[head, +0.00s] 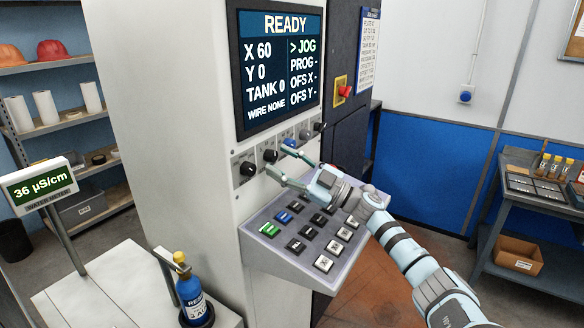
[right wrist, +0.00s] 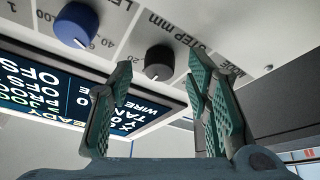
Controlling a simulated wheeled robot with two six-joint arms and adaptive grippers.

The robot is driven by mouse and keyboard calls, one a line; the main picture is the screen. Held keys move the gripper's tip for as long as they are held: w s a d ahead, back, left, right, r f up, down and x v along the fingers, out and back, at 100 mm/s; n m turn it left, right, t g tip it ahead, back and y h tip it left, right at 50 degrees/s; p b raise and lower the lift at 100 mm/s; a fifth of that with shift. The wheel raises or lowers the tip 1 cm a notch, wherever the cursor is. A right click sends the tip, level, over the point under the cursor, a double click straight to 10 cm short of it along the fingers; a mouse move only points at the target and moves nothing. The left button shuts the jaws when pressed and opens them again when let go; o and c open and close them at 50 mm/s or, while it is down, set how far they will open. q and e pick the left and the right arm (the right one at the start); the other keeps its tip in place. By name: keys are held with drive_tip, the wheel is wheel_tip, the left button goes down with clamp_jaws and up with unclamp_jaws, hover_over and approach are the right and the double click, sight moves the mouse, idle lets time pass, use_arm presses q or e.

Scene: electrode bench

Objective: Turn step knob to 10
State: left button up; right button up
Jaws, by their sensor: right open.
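The step knob (head: 269,156) is a black knob in the row under the screen, left of the blue knob (head: 288,146). In the right wrist view the black step knob (right wrist: 159,62) sits beside the lettering "STEP mm". My right gripper (head: 277,160) is open, its fingers reaching toward the panel. In the right wrist view its two fingertips (right wrist: 160,74) lie to either side of the step knob, with visible gaps. I cannot read which step value the knob points to. My left gripper is not in view.
The screen (head: 280,62) above reads READY and X 60. A sloped keypad (head: 263,243) juts out below my right gripper. A red button (head: 345,91) is on the cabinet's right. A blue bottle (head: 190,292) and a water meter (head: 40,187) stand at left.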

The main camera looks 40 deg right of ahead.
drive_tip(key=v, duration=1.1)
drive_tip(key=shift+s+d, duration=0.2)
drive_tip(key=shift+s, duration=0.1)
drive_tip(key=shift+f, duration=0.1)
